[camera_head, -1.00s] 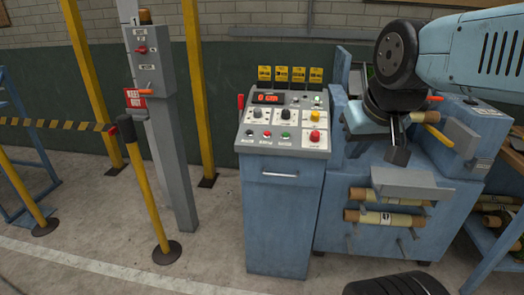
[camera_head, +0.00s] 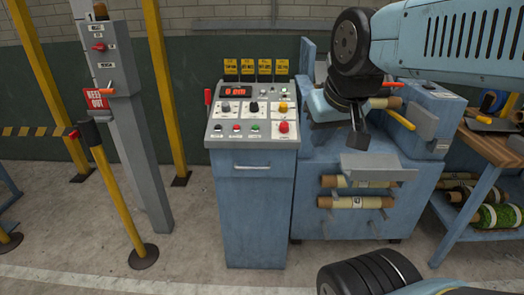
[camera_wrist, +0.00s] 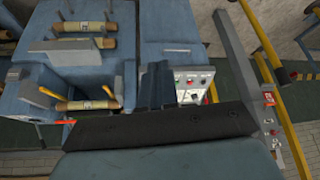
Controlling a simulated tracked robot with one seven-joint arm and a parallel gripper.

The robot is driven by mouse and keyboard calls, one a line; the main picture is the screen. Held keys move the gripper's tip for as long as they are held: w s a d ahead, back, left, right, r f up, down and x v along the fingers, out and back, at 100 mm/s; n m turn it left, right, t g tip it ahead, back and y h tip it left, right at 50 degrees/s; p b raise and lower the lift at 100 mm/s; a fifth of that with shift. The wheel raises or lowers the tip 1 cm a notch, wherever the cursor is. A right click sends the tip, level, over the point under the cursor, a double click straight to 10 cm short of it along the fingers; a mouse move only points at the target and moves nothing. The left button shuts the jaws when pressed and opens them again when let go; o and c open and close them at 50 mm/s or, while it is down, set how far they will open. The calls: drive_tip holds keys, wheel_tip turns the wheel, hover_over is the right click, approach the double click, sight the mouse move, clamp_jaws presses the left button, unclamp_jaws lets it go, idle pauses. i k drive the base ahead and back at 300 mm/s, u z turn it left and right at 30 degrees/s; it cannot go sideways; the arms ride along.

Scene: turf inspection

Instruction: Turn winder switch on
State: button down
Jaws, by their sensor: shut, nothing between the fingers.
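The control panel (camera_head: 268,118) sits on top of a blue cabinet (camera_head: 252,215) in the head view. It has a red digital display (camera_head: 235,91), a row of selector knobs (camera_head: 254,107), several small buttons and a red mushroom button (camera_head: 283,127). I cannot read which control is the winder switch. My gripper (camera_head: 358,146) is shut and empty, pointing down to the right of the panel, in front of the blue machine, and touches no control.
A blue machine with rolls (camera_head: 357,202) stands right of the cabinet. A wooden bench (camera_head: 497,150) is at far right. A grey post with a switch box (camera_head: 105,62) and a yellow post (camera_head: 118,195) stand left. Floor in front of the cabinet is open.

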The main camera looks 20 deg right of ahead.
sight(284, 128)
drive_tip(key=k, duration=1.2)
drive_tip(key=u, duration=0.4)
drive_tip(key=i, duration=1.85)
drive_tip(key=z, duration=0.45)
